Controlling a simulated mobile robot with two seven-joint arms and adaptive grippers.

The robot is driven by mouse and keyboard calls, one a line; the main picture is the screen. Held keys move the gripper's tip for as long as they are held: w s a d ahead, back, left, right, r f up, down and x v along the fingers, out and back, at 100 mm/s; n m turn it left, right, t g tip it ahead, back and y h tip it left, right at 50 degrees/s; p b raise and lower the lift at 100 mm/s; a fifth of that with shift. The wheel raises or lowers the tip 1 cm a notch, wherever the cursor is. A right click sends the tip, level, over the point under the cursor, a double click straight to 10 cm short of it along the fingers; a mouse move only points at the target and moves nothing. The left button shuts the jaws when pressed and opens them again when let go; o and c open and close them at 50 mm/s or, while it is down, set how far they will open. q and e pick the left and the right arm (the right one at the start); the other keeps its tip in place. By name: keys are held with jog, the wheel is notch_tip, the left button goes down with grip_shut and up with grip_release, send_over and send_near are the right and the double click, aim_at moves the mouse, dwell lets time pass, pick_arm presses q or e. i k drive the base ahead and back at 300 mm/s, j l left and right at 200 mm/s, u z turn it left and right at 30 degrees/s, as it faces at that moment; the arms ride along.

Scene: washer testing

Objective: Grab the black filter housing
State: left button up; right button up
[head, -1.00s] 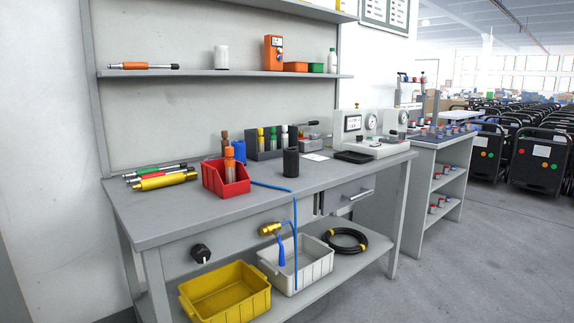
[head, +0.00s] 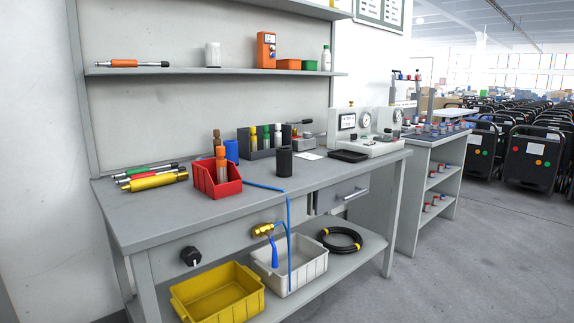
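The black filter housing (head: 284,162) appears to be the dark upright cylinder on the grey workbench (head: 158,222). It stands right of the red bin (head: 217,180), apart from it, and in front of a dark rack of bottles (head: 264,142). Nothing holds it. Neither of my grippers shows in the head view.
A blue hose (head: 288,225) runs over the bench edge near the housing. A black tray (head: 348,156) lies to its right. Yellow and coloured tools (head: 155,181) lie at left. Yellow (head: 218,294) and white (head: 305,272) bins sit on the lower shelf.

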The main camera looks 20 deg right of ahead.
aim_at(283, 155)
jog(key=i+l+z, duration=0.2)
jog(key=i+l, duration=0.6)
jog(key=i, duration=0.15)
